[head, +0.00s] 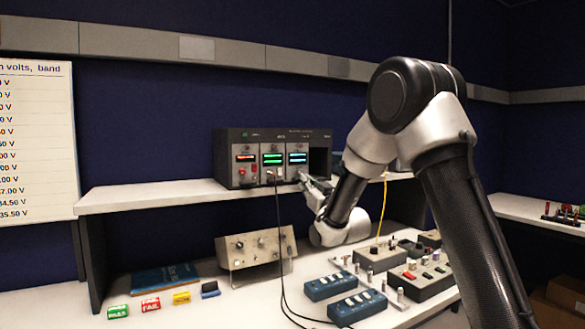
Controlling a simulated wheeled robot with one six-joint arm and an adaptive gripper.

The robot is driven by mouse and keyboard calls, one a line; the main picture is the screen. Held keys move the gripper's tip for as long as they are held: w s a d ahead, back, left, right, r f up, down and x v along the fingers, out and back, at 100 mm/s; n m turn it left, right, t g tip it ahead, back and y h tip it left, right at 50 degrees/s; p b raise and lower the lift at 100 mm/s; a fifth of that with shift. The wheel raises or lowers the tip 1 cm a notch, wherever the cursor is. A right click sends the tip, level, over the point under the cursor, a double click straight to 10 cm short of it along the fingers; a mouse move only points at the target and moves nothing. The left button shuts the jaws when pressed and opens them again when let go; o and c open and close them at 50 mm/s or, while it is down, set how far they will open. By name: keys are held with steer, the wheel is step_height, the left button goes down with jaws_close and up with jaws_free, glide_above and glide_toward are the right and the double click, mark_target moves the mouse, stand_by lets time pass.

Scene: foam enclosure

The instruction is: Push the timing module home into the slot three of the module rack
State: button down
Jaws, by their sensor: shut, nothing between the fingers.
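The module rack (230,160) is a dark box on the shelf. Counted from the left, its first three slots hold light-faced modules with red, green and blue displays. The fourth bay is dark and looks empty. The module in slot three (298,161) has the blue display; its label is too small to read, so I cannot confirm it is the timing module. Whether it sits flush is unclear. My gripper (304,179) is shut and empty, at the lower front of this module. My wrist partly hides the area, and I cannot tell whether the fingertips touch the face.
A dark cable hangs from the second module to the bench. The shelf (140,196) is clear left of the rack. Below are a beige knob box (255,248), blue boxes (328,286), dark control boxes (378,257), a blue book (165,278) and several colored tags. A yellow cable (383,210) hangs near my arm.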

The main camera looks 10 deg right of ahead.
steer(key=r+v, duration=0.1)
steer(key=v, duration=1)
step_height(320, 180, down, 16)
steer(key=s+d+g+h, duration=0.1)
steer(key=d+g+h, duration=0.15)
steer(key=g, duration=0.45)
steer(key=s+d+f+m+g+h, duration=0.1)
steer(key=s+d+f+g+h, duration=0.2)
steer(key=s, duration=0.4)
steer(key=s+d+r+m+g, duration=0.1)
steer(key=s+r, duration=0.3)
steer(key=s, duration=0.6)
steer(key=s+d+r+g, duration=0.3)
steer(key=s+d+r, duration=0.1)
steer(key=s, duration=0.5)
steer(key=s+d+r+m+g+h, duration=0.1)
steer(key=s+r, duration=0.3)
steer(key=s, duration=0.6)
steer(key=shift+s+d+m+g, duration=0.3)
steer(key=shift+d+g, duration=0.2)
steer(key=shift+d, duration=0.2)
steer(key=shift+r, duration=0.1)
